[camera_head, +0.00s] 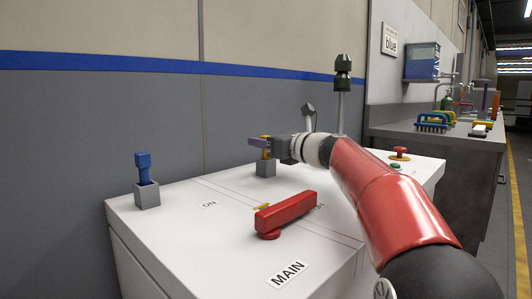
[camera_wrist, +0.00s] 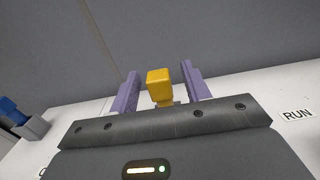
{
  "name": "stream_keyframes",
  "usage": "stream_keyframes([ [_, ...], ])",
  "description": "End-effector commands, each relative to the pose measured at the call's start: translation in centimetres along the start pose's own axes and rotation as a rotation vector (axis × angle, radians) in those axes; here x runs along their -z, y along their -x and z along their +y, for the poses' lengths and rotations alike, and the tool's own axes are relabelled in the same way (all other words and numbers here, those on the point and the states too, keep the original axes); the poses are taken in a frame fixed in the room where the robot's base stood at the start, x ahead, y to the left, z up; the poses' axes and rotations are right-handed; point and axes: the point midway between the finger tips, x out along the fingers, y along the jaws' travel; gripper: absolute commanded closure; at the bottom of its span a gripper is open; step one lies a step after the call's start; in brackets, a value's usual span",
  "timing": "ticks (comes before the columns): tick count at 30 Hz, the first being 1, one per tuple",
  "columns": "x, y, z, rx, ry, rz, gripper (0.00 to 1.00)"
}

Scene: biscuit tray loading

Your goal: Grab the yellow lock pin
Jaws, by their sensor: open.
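The yellow lock pin (camera_wrist: 159,86) stands upright between the two purple fingers of my gripper (camera_wrist: 158,88) in the wrist view. A gap shows on each side of it, and the fingers are open. In the head view, my gripper (camera_head: 259,142) reaches in from the right at the pin's height. The yellow pin (camera_head: 266,154) shows just below the fingers, above a grey block (camera_head: 266,169) on the white cabinet top. The fingers hide part of the pin in the head view.
A blue pin (camera_head: 143,166) stands in another grey block (camera_head: 147,195) at the left. A red lever (camera_head: 285,213) lies in front of my gripper, near the MAIN label (camera_head: 288,274). A grey post (camera_head: 341,105) and a red button (camera_head: 400,150) stand right. The wall is close behind.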

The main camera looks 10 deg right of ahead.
Motion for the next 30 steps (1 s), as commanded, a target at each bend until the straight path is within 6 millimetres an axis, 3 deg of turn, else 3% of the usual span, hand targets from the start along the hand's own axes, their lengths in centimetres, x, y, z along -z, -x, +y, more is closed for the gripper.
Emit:
stream_keyframes([
  [3, 0.0, 0.0, 0.0, 0.0, 0.0, 0.0, 0.55],
  [13, 0.0, 0.1, 0.0, 0.0, 0.0, 0.0, 0.99],
  [22, -0.6, 0.1, 0.0, 0.0, 0.0, -0.001, 1.0],
  [30, -5.8, 0.1, 0.0, 0.0, 0.004, -0.003, 1.0],
])
